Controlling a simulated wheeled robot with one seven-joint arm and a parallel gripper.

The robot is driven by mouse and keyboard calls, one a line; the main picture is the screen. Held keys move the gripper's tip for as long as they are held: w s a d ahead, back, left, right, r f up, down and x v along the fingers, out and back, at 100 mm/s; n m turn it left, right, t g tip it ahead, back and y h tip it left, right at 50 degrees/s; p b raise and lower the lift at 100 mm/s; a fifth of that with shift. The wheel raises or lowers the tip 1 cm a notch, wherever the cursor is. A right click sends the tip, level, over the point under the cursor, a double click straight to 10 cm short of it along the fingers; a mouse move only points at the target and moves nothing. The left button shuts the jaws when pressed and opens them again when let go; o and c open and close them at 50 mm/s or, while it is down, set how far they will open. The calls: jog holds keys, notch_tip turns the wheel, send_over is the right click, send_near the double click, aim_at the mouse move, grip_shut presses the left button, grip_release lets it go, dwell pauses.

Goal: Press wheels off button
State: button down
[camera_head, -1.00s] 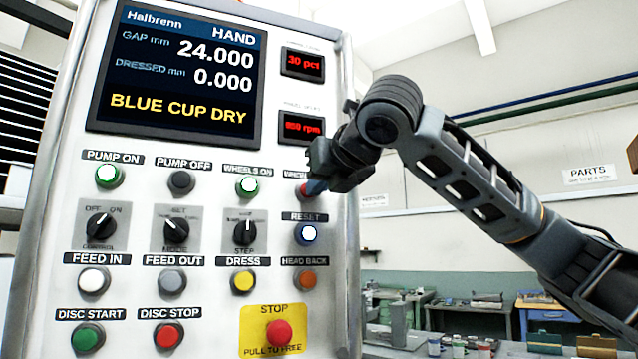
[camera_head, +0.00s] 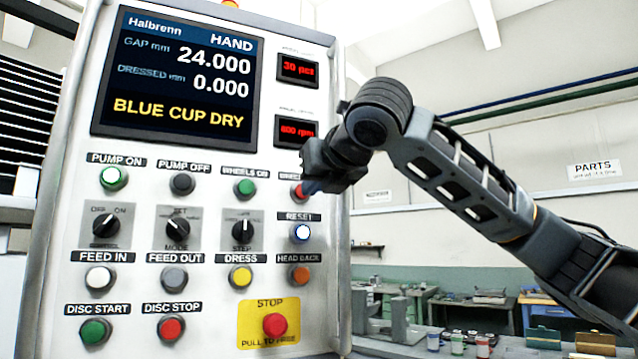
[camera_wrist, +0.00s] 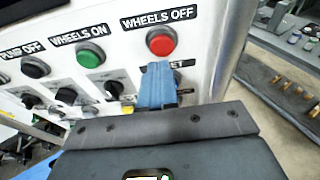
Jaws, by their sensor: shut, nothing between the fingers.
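The red wheels off button (camera_head: 298,191) is on the right side of the panel, its label partly hidden by my gripper. In the wrist view the red button (camera_wrist: 161,42) shows whole, under its WHEELS OFF label. My gripper (camera_head: 312,187) is shut and empty, just right of the button. Its blue fingertips (camera_wrist: 158,82) show just below the button in the wrist view; I cannot tell whether they touch it. The green wheels on button (camera_head: 244,188) looks unlit.
The white-lit reset button (camera_head: 301,232) is just below the gripper, partly covered by the fingers in the wrist view. The red stop button (camera_head: 275,324) is lower down. The display (camera_head: 178,75) reads BLUE CUP DRY. Room right of the panel is open, with a bench behind.

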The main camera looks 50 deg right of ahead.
jog(key=b+v, duration=0.2)
jog(key=v, duration=0.8)
jog(key=shift+s+r, duration=0.15)
jog(key=shift+s, duration=0.1)
dwell(0.6)
